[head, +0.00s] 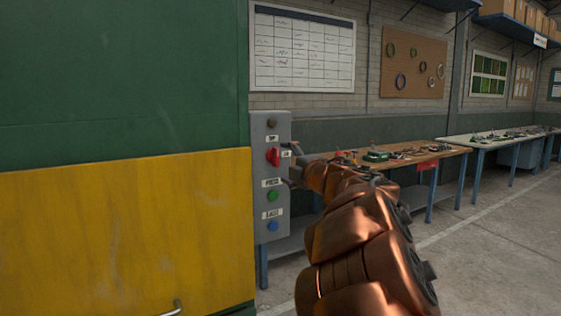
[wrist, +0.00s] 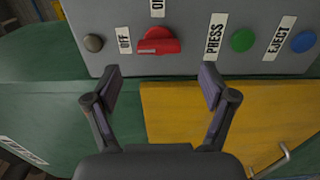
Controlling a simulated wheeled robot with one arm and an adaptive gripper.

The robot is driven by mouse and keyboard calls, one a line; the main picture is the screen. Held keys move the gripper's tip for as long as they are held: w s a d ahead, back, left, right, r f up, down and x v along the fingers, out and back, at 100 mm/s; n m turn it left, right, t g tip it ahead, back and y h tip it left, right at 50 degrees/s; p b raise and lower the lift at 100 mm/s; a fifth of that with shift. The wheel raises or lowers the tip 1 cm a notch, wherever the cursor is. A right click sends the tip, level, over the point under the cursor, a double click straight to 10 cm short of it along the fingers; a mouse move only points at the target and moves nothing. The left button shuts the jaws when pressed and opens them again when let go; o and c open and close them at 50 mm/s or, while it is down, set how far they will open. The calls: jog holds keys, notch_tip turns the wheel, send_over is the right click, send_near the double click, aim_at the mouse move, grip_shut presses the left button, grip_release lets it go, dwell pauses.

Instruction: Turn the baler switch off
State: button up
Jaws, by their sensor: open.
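The baler switch is a red rotary knob (head: 273,157) on a grey control panel (head: 258,180). In the wrist view the knob (wrist: 158,42) has an OFF label (wrist: 124,40) to its left and an ON label (wrist: 157,8) above. Its red grip lies roughly level in that view; I cannot tell which end is the pointer. My gripper (wrist: 161,86) is open and empty, its two fingers spread below the knob in the wrist view and apart from it. In the head view my copper arm reaches to the panel's right side, and the fingers are mostly hidden.
The panel also carries a dark button (wrist: 93,43), a green PRESS button (wrist: 242,40) and a blue EJECT button (wrist: 303,41). A green and yellow machine (head: 125,230) stands at the left. A workbench (head: 430,153) with tools stands behind my arm; floor at right is clear.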

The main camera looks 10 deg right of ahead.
jog(key=v, duration=0.6)
jog(key=shift+s, duration=0.25)
jog(key=shift+r, duration=0.1)
